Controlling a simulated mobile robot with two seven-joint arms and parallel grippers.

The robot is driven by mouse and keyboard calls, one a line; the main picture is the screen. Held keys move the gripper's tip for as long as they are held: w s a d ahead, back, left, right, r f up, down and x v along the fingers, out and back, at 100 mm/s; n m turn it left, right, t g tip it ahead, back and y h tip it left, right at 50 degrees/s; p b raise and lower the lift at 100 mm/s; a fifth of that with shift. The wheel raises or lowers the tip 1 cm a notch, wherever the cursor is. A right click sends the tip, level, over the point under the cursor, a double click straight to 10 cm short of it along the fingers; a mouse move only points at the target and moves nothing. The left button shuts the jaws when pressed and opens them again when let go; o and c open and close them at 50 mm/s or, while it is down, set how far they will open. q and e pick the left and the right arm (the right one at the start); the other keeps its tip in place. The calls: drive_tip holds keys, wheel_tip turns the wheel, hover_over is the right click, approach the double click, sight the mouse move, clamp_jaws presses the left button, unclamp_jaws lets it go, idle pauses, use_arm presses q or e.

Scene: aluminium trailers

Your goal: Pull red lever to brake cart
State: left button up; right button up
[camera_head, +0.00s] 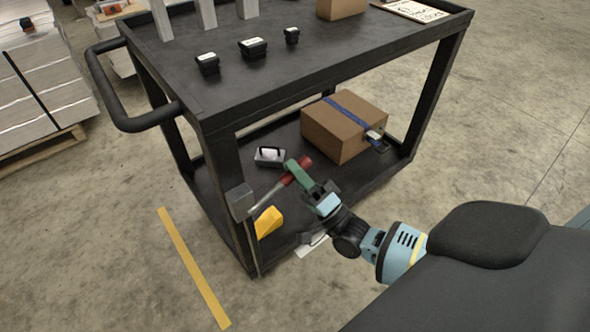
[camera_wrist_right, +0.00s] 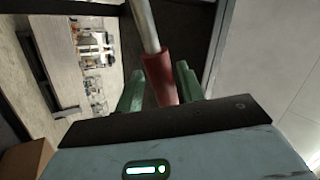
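The lever is a grey metal rod with a red grip (camera_head: 303,162) at its end. It slants up to the right from the front left corner post of the black cart. My right gripper (camera_head: 297,174) has its green fingers on either side of the red grip, over the lower shelf. In the right wrist view the red grip (camera_wrist_right: 161,78) lies between the two fingers, with little or no gap at the tips, so the gripper looks shut on it. The black cart (camera_head: 205,100) stands upright. My left gripper is out of view.
A yellow part (camera_head: 268,221) sits near the post. Small black boxes (camera_head: 253,48) stand on top. A yellow floor line (camera_head: 192,265) runs at left.

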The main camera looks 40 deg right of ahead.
drive_tip(key=shift+o, duration=0.3)
drive_tip(key=shift+r, duration=0.1)
drive_tip(key=v, duration=0.7)
drive_tip(key=shift+s+f, duration=0.25)
drive_tip(key=shift+s, duration=0.05)
drive_tip(key=shift+f, duration=0.1)
